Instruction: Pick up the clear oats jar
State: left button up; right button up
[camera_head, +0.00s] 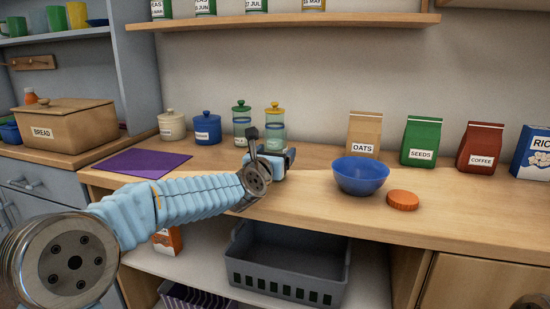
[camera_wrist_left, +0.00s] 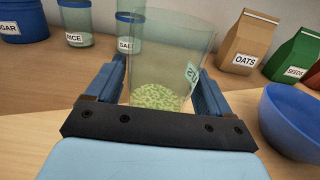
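A clear jar (camera_wrist_left: 160,70) with pale green flakes in its bottom stands upright between the fingers of my left gripper (camera_wrist_left: 158,88) in the left wrist view. Part of a label shows on its right side, but I cannot read it. The fingers are spread on either side of the jar, with a narrow gap at the left finger. In the head view the left gripper (camera_head: 272,157) is low over the counter, just in front of the clear jars, and my wrist hides part of it. My right gripper is not in view.
Jars labelled rice (camera_wrist_left: 78,30) and salt (camera_wrist_left: 128,40) stand close behind. The oats bag (camera_head: 363,137), blue bowl (camera_head: 361,177) and orange lid (camera_head: 402,200) are to the right. A purple mat (camera_head: 145,163) lies left. A shelf (camera_head: 290,20) hangs above.

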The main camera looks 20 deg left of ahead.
aim_at(272, 145)
pick_arm(q)
jog(key=c, duration=1)
jog(key=shift+r, duration=0.4)
notch_tip(272, 145, up, 2)
jog(key=shift+r, duration=0.25)
jog(key=s+d+r+p, duration=0.1)
jog(key=s+d+r, duration=0.1)
jog(key=s+r, duration=0.1)
jog(key=s+d+r, duration=0.2)
jog(key=s+r, duration=0.1)
jog(key=s, duration=0.2)
jog(key=s+d+r+p, duration=0.1)
jog(key=s+d+r, duration=0.1)
jog(key=s+r, duration=0.1)
jog(key=shift+s+r+p, duration=0.3)
jog(key=shift+s+r, duration=0.1)
jog(key=shift+s, duration=0.45)
